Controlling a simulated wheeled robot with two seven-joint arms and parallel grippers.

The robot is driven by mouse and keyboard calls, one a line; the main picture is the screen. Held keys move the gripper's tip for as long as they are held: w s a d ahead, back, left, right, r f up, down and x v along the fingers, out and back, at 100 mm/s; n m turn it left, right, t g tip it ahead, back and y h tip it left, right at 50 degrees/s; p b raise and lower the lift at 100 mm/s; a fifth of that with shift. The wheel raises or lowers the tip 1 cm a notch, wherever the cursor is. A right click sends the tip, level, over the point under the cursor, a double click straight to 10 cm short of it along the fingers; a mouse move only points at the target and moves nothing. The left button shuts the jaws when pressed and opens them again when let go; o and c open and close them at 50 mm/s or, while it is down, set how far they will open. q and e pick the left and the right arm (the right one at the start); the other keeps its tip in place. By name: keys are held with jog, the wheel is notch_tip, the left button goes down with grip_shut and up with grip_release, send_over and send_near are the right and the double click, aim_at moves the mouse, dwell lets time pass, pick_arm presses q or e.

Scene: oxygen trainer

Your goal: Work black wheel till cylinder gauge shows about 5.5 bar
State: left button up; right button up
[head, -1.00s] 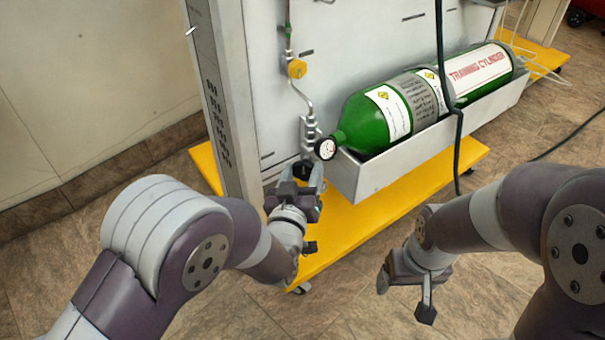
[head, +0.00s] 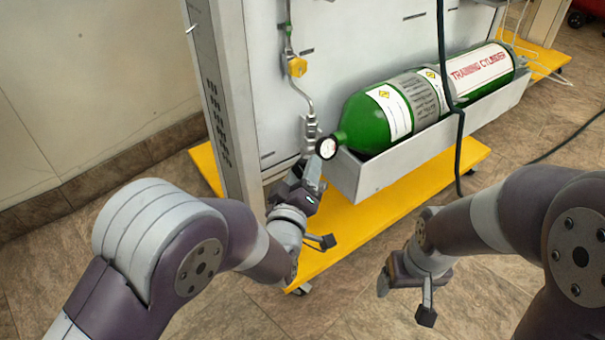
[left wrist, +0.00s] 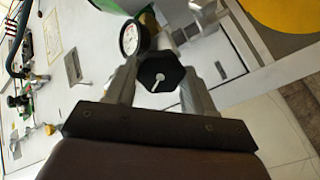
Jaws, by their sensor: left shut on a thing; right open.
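The black wheel (left wrist: 160,75) sits between the fingers of my left gripper (left wrist: 160,85) in the left wrist view, with a pale pointer mark on its face. My left gripper (head: 312,178) is shut on it; in the head view the gripper hides the wheel. The cylinder gauge (head: 327,148) is a round white dial with a black rim, just above the gripper; it also shows in the left wrist view (left wrist: 130,37). Its reading is too small to tell. The green cylinder (head: 368,125) lies behind it. My right gripper (head: 405,290) is open and empty, away at the lower right.
The cylinder rests in a grey tray (head: 375,180) above a yellow base (head: 340,225). A yellow knob (head: 297,67) sits on the pipe above. A dark hose (head: 459,130) hangs in front of the cylinder.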

pick_arm(q)
jog(key=shift+f, duration=0.15)
dwell(0.3)
jog(key=o, duration=1)
jog(key=shift+o, duration=0.2)
jog(key=p+v, duration=0.5)
jog(key=v, duration=0.7)
jog(key=shift+s, duration=0.4)
jog(key=shift+a, duration=0.1)
